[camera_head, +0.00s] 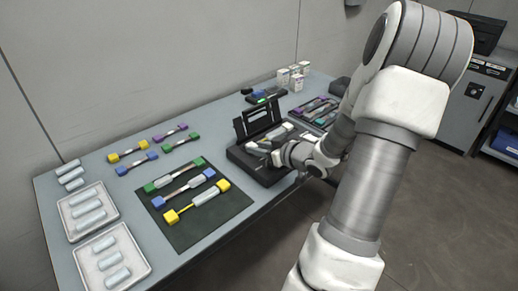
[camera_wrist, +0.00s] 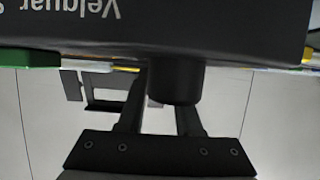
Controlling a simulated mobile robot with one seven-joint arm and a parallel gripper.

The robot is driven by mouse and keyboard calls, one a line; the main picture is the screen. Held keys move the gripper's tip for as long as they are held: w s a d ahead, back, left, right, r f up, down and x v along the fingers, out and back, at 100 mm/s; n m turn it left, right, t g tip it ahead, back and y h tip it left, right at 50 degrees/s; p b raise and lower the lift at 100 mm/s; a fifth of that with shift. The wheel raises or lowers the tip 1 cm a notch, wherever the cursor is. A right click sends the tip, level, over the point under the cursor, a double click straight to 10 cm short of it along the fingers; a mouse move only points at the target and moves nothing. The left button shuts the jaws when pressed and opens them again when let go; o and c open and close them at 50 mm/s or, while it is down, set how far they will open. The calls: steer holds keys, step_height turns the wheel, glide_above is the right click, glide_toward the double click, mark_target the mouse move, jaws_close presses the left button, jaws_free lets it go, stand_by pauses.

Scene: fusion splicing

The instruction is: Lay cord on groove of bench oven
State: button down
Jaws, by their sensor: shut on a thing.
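A black device with a raised lid (camera_head: 241,128) stands on the bench; it may be the bench oven, but its groove is not clear. My gripper (camera_head: 276,159) is low at its front right part. In the wrist view my gripper (camera_wrist: 167,92) is shut on a short black cylindrical piece (camera_wrist: 175,82), beneath a large dark body (camera_wrist: 180,35) lettered "Velquar S", upside down. Cords with coloured end blocks and pale sleeves lie on a dark mat (camera_head: 189,241), among them a yellow-ended cord (camera_head: 207,195). No cord is clearly seen between my fingers.
Several more coloured-end cords (camera_head: 128,152) lie behind the mat. Two white trays (camera_head: 72,229) of pale cylinders stand at the left. Small white boxes (camera_head: 297,82), a small dark device (camera_head: 262,97) and a rack of purple-ended pieces (camera_head: 318,112) stand farther back.

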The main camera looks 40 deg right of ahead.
steer(key=c, duration=0.6)
jaws_free()
steer(key=shift+f, duration=0.15)
steer(key=shift+a, duration=0.1)
steer(key=shift+r, duration=0.25)
steer(key=shift+p+v, duration=2.3)
steer(key=shift+v, duration=3.7)
steer(key=shift+f, duration=0.1)
